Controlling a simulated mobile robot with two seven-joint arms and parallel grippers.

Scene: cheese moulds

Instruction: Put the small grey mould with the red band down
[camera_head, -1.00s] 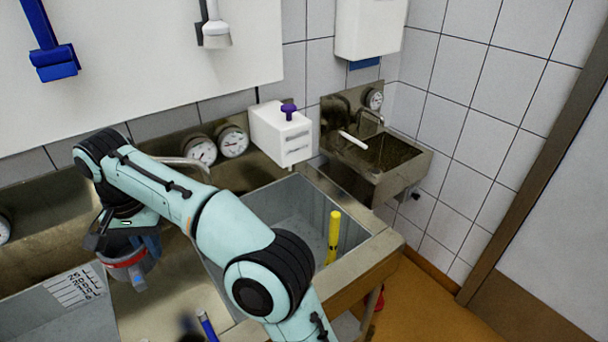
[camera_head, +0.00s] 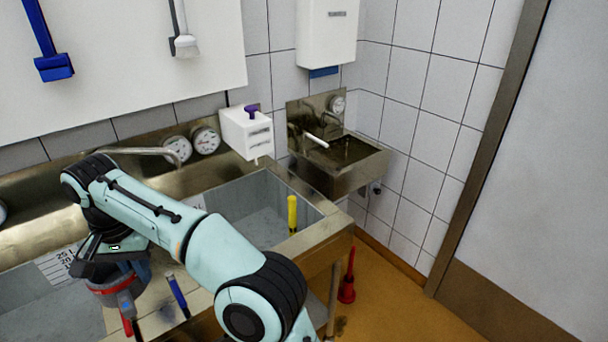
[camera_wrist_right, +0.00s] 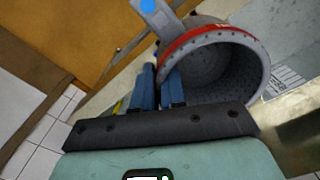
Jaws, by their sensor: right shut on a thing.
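The small grey mould with the red band (camera_head: 108,288) is at the lower left of the head view, largely covered by my right gripper (camera_head: 122,264). In the wrist view the mould (camera_wrist_right: 222,62) shows its open, perforated inside, its red band near the rim and a grey tab with a blue dot. The blue fingers of my right gripper (camera_wrist_right: 158,88) are shut on its wall. The mould is over or beside the strip between the two basins; I cannot tell whether it touches the surface. My left gripper is not in view.
The left basin (camera_head: 60,318) and right basin (camera_head: 250,205) lie either side of the strip.

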